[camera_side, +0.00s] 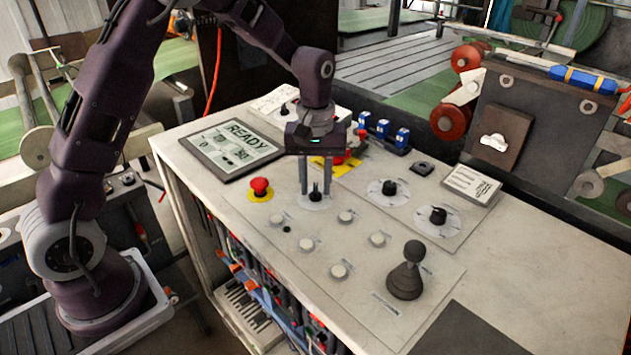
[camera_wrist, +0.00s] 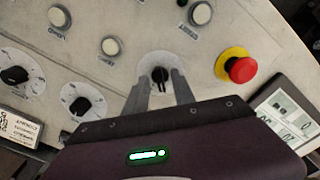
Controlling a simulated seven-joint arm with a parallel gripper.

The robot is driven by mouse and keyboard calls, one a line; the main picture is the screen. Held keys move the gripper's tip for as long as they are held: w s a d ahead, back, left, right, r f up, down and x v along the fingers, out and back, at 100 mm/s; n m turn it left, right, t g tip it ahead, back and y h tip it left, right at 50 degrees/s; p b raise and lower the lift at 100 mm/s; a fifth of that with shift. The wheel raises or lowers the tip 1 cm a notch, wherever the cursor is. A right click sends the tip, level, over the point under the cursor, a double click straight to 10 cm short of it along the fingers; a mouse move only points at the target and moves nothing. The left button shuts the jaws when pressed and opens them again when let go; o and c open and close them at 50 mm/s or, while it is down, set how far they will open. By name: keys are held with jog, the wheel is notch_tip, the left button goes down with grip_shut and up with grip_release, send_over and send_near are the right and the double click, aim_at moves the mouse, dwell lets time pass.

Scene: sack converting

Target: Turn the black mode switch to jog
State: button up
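A black rotary switch (camera_side: 315,193) on a pale round dial stands on the sloping panel, directly under my gripper (camera_side: 315,192). In the wrist view the same black switch (camera_wrist: 160,74) shows between the fingertips of my gripper (camera_wrist: 161,82). The two fingers point down on either side of the knob, with a small gap seen on each side. I cannot read the dial's labels, so its setting is not clear. Two more black knobs sit on a separate plate to the right, the upper one (camera_side: 389,187) and the lower one (camera_side: 438,214).
A red mushroom button (camera_side: 260,186) on a yellow ring stands close left of my gripper. A display (camera_side: 232,147) reads READY. Several pale buttons (camera_side: 307,244) and a tall dark joystick (camera_side: 406,275) lie toward the front. A row of blue parts (camera_side: 383,130) stands behind.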

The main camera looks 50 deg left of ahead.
jog(key=shift+c, duration=0.2)
grip_shut()
jog(key=m, duration=0.4)
jog(key=shift+m, duration=2.3)
jog(key=shift+o, duration=0.2)
grip_release()
